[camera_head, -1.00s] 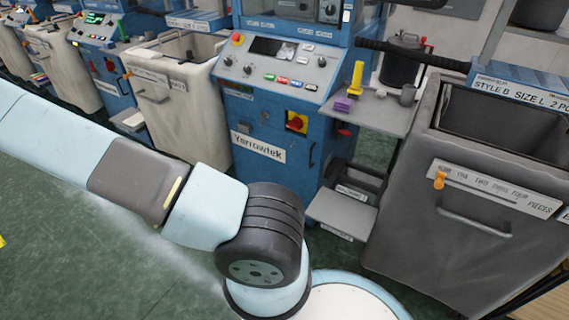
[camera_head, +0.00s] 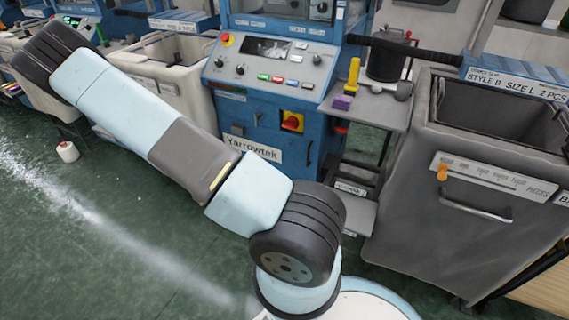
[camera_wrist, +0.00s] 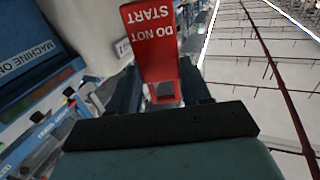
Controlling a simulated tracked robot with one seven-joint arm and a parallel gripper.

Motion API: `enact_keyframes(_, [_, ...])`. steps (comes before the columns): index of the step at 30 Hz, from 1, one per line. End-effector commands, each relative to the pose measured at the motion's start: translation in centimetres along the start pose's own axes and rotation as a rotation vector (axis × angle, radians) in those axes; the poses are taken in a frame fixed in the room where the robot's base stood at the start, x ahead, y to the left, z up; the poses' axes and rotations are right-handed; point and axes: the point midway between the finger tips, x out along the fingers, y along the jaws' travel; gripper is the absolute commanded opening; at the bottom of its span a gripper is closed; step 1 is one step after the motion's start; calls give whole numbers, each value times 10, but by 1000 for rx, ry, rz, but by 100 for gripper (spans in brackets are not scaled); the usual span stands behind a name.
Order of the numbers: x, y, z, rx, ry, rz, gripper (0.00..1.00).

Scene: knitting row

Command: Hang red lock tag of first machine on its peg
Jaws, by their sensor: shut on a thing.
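The red lock tag (camera_wrist: 152,40) shows in the wrist view, with the white words "DO NOT START" upside down. My gripper (camera_wrist: 163,92) is shut on the tag's lower end, and the tag stands out beyond the fingers. At the left of the wrist view is a blue machine panel (camera_wrist: 30,65) with a sign reading "MACHINE ON", cut off. In the head view my gripper is out of sight. A blue Yarrowtek machine (camera_head: 265,105) stands at the middle there, with a red switch (camera_head: 291,122) on a yellow plate. I cannot make out the tag's peg in either view.
A grey bin (camera_head: 480,200) stands at the right and a cream bin (camera_head: 165,85) at the left. A side shelf (camera_head: 375,105) holds a yellow and purple item and a dark can (camera_head: 386,60). A white cone (camera_head: 67,152) lies on the open green floor.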

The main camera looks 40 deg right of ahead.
Motion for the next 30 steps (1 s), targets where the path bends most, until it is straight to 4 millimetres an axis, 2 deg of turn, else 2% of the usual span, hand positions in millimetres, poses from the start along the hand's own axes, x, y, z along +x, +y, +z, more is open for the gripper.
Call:
enact_keyframes(11, [0, 2, 0, 0, 0, 0, 14])
enact_keyframes(15, [3, 18, 7, 0, 1, 56, 14])
enact_keyframes(17, [5, 34, 13, 0, 0, 112, 14])
enact_keyframes(23, [2, 115, 48, 1, -2, 403, 14])
enact_keyframes(26, [-8, 158, 67, 1, -2, 566, 14])
enact_keyframes(30, [-33, 213, 97, 1, -2, 793, 14])
